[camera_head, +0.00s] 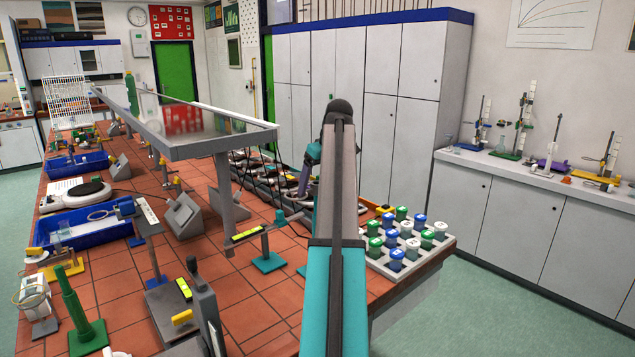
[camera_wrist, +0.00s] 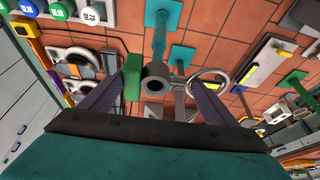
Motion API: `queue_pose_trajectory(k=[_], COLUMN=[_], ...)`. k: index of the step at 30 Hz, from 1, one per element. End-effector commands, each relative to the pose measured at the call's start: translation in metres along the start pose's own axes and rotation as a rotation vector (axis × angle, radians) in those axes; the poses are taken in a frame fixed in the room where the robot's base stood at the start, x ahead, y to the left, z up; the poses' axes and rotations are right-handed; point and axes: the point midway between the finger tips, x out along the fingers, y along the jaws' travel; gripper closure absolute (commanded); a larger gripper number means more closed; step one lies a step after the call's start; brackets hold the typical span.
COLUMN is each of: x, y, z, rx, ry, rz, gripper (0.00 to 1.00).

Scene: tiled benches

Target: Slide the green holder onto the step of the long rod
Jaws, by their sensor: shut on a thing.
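In the wrist view the two dark fingers of my gripper (camera_wrist: 155,98) reach down over the bench. A green block (camera_wrist: 132,77), which looks like the green holder, sits against the left finger, beside a grey tube with a round hole (camera_wrist: 155,84). My gripper is shut on this piece. A teal upright rod (camera_wrist: 159,38) shows just beyond it, and a teal base plate (camera_wrist: 180,56) lies to its right. I cannot tell which upright is the long rod, and its step cannot be made out.
A metal ring (camera_wrist: 209,86) shows by the right finger. In the head view, a rack of capped jars (camera_head: 405,240) stands right of my arm. A raised grey platform (camera_head: 205,144) stands to the left, above several pieces of equipment. A low stand on a teal base (camera_head: 268,262) is close by.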

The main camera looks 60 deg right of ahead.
Motion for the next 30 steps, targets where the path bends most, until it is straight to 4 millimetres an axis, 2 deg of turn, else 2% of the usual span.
queue_pose_trajectory(k=[30], x=[0.013], y=[0.000], z=[0.004], rx=[-0.001], ry=[0.001], rz=[0.000], gripper=[0.45])
